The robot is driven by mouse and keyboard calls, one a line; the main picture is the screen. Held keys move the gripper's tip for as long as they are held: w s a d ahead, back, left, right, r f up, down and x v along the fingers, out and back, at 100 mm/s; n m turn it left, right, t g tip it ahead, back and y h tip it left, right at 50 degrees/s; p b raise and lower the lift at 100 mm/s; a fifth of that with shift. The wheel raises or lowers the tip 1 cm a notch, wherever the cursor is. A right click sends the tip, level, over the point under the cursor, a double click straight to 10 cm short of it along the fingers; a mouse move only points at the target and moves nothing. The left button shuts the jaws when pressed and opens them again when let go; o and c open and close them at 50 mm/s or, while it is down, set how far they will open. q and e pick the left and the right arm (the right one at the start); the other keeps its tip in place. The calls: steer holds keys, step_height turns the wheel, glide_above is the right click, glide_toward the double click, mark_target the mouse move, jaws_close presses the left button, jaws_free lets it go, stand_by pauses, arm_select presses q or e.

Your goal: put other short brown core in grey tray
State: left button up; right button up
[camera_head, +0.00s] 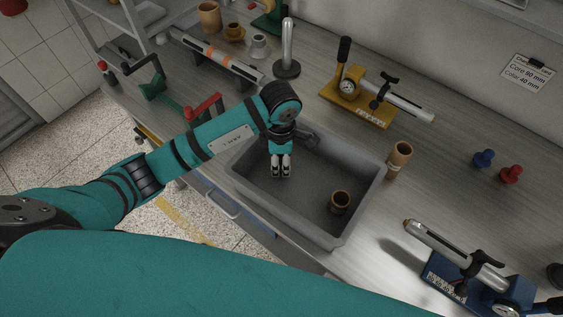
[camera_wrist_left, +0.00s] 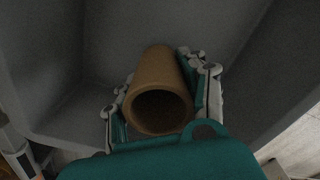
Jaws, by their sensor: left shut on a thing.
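The grey tray (camera_head: 262,207) sits on the bench. My left gripper (camera_head: 281,174) points down inside the tray's outline, towards its back left part. In the left wrist view, the left gripper (camera_wrist_left: 163,100) is shut on a short brown core (camera_wrist_left: 156,72), a hollow tube with its open end facing the camera; the tray's grey walls (camera_wrist_left: 40,70) surround it. In the head view the gripper mostly hides this core. Another short brown core (camera_head: 340,202) is in the tray's right part. My right gripper is not in view.
A taller brown core (camera_head: 399,158) stands just right of the tray. A yellow gauge stand (camera_head: 360,103) is behind, a blue fixture (camera_head: 465,272) at the front right. A metal post (camera_head: 287,50) stands behind my arm. Blue (camera_head: 484,158) and red (camera_head: 511,174) knobs lie right.

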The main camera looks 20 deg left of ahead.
arm_select(q)
step_height(320, 180, down, 2)
steer(key=shift+f, duration=0.1)
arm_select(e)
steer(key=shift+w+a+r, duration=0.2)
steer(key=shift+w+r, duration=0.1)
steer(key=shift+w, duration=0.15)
arm_select(q)
steer(key=shift+f, duration=0.2)
steer(key=o, duration=1.1)
steer(key=shift+r, duration=0.1)
steer(key=shift+o, duration=0.2)
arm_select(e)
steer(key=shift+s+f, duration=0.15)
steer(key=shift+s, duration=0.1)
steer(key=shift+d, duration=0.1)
